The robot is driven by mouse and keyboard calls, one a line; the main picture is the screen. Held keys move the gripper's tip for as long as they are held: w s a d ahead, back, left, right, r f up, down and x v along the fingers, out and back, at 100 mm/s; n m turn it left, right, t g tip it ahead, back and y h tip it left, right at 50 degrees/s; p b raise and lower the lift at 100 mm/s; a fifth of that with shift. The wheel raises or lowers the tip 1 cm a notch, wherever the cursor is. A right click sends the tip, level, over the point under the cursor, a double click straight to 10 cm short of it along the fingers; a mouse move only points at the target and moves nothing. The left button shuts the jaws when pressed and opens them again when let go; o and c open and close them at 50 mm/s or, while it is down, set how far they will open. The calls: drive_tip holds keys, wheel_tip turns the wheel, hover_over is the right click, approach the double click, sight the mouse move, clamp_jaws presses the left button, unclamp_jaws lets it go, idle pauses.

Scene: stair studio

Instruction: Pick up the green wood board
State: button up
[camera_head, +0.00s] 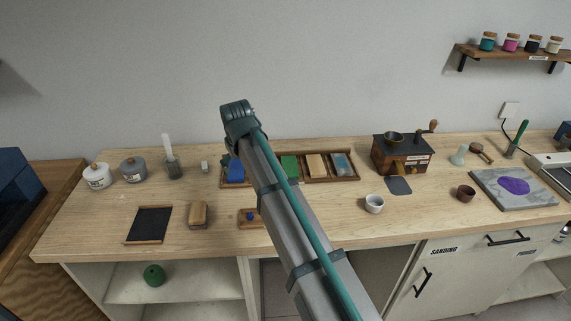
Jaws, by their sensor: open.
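The green wood board (290,166) lies in a compartment of a long wooden tray (357,179) near the back of the workbench. My arm crosses the view from the lower right up to a dark joint left of the board, and it passes in front of the tray. My arm hides part of the tray to the left of the green board. My gripper does not show in this view.
The tray also holds a blue piece (236,171), a tan block (316,165) and a grey-blue piece (342,163). A grinder box (402,158) and a white cup (374,204) stand right of it. A dark slate (150,224) lies at the front left.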

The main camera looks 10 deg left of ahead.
drive_tip(key=w+d+r+m+p, duration=0.1)
drive_tip(key=w+d+m, duration=0.2)
drive_tip(key=d, duration=0.4)
drive_tip(key=w+d+r+m, duration=0.15)
drive_tip(key=w+d, duration=0.25)
drive_tip(key=d, duration=0.4)
drive_tip(key=p, duration=0.2)
approach(289, 165)
drive_tip(key=f, duration=0.2)
drive_tip(key=m, duration=0.1)
drive_tip(key=shift+w+a+f+h, duration=0.15)
drive_tip(key=shift+w+f+h, duration=0.15)
drive_tip(key=shift+f, duration=0.1)
drive_tip(key=shift+p+x, duration=0.8)
drive_tip(key=shift+x, duration=2.05)
drive_tip(key=shift+a+t, duration=0.1)
drive_tip(key=shift+t, duration=0.2)
drive_tip(key=c, duration=1.3)
drive_tip(key=shift+o, duration=0.2)
drive_tip(key=shift+r, duration=0.2)
